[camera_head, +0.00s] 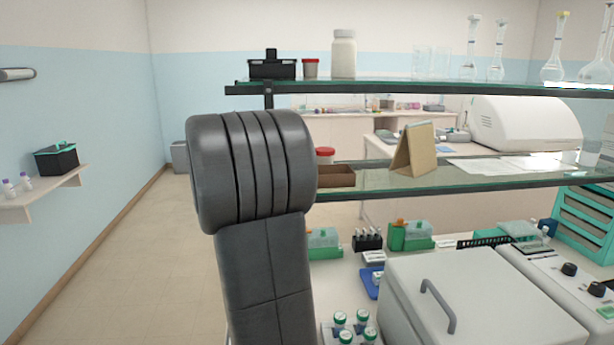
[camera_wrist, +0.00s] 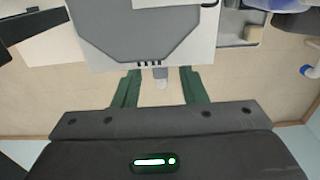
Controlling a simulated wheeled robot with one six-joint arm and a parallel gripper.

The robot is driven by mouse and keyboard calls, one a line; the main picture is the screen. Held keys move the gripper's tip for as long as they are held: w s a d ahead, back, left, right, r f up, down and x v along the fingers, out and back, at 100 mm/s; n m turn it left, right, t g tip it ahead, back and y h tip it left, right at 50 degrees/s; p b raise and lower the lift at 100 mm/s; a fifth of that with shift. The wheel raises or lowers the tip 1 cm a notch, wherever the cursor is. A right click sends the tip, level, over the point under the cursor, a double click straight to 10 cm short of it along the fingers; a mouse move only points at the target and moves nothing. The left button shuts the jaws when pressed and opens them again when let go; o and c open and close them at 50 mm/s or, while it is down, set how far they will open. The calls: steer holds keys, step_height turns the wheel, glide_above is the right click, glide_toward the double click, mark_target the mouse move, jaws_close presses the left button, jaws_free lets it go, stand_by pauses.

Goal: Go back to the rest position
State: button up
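My gripper (camera_wrist: 161,85) shows in the wrist view, its two green fingers standing well apart. I see nothing held between them; a small pale and grey part lies beyond the gap, on or beside a white and grey body. The gripper's dark housing with a lit green light fills the bottom of that view. In the head view my dark grey arm stands upright left of the middle, in front of the bench, and the gripper does not show there.
A glass shelf (camera_head: 470,186) holds a brown box (camera_head: 336,177) and a cardboard stand (camera_head: 414,150). A grey-white lidded machine (camera_head: 480,305) stands on the bench below, beside several green-capped vials (camera_head: 361,318). A wall shelf (camera_head: 40,197) is at left. The floor (camera_head: 135,270) between is clear.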

steer(key=shift+f, duration=0.85)
steer(key=shift+s+n, duration=0.3)
steer(key=shift+n, duration=0.1)
steer(key=shift+s+d+n+b, duration=0.1)
steer(key=shift+s+n+b, duration=0.1)
steer(key=shift+n+b, duration=0.1)
steer(key=shift+r, duration=0.15)
